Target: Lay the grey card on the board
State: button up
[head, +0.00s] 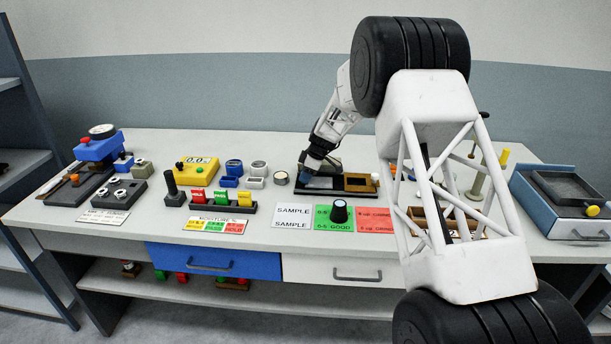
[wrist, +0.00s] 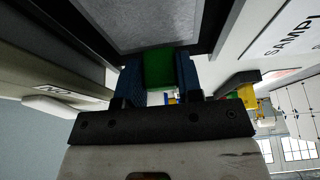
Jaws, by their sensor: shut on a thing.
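My gripper (head: 309,166) points down at the left part of a dark board (head: 303,190) in the head view. In the wrist view, its blue fingers (wrist: 158,70) are shut on a small green block (wrist: 158,66). A flat grey panel (wrist: 150,22), seemingly the grey card, lies just beyond the fingertips inside a dark border. It also shows under the gripper in the head view (head: 322,184). I cannot tell whether the green block is joined to it. A brown frame (head: 360,190) fills the board's right part.
A round grey tin (head: 281,178) stands left of the board. A black knob (head: 339,211) is in front, beside a white sample label (head: 293,216). A rack with coloured pieces (head: 210,206) is further left. My arm hides part of the table's right side.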

aim_at(318, 182)
jog(key=shift+f, duration=0.1)
jog(key=o, duration=0.9)
jog(key=v, duration=1.2)
jog(key=shift+d, duration=0.1)
dwell(0.6)
